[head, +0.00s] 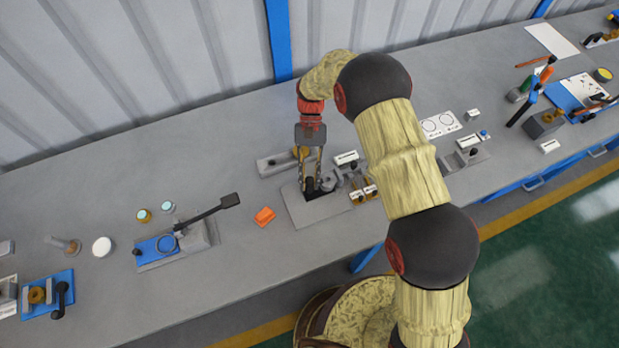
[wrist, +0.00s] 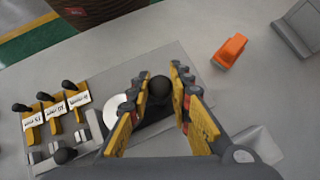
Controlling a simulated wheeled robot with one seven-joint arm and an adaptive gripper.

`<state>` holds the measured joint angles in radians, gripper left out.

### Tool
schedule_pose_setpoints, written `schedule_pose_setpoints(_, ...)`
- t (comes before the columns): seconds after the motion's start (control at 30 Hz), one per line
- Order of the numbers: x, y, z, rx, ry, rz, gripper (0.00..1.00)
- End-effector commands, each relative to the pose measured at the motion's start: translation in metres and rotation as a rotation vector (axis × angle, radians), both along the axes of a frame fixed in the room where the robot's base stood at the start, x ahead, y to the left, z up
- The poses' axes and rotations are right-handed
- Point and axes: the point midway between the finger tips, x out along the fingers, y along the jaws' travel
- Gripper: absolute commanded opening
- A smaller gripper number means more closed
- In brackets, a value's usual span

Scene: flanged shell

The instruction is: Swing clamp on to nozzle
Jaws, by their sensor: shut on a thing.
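My gripper (head: 312,182) points down over a flat grey plate (head: 300,210) on the bench. In the wrist view my gripper (wrist: 159,92) is shut on a black ball knob (wrist: 159,87), with one yellow-padded finger on each side. The knob appears to be the handle end of the clamp; the clamp's arm is mostly hidden. A round grey metal part (head: 330,181), perhaps the nozzle, stands just right of my fingers. A pale disc (wrist: 114,108) shows left of the knob in the wrist view. I cannot tell whether the clamp touches the nozzle.
Several small yellow levers (wrist: 52,112) with black knobs and white labels stand beside the plate. An orange block (head: 264,216) lies left of the plate, near a blue fixture with a long black handle (head: 210,211). A grey block (head: 277,162) is behind. Bare bench lies at front left.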

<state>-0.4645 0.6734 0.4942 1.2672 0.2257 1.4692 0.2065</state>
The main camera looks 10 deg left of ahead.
Motion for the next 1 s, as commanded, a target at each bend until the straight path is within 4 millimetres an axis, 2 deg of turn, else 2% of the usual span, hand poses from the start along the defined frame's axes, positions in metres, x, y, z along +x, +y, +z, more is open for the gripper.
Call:
schedule_pose_setpoints(0.53, 0.0006, 0.0001, 0.0003, 0.0, -0.002, 0.028, 0.0)
schedule_pose_setpoints(0.57, 0.0006, 0.0002, 0.0004, 0.0, -0.002, 0.028, 0.21)
schedule_pose_setpoints(0.9, 0.0003, 0.0, 0.0001, -0.001, -0.001, 0.028, 0.39)
schedule_pose_setpoints(1.0, 0.0002, 0.0, 0.0001, -0.001, -0.001, 0.028, 0.39)
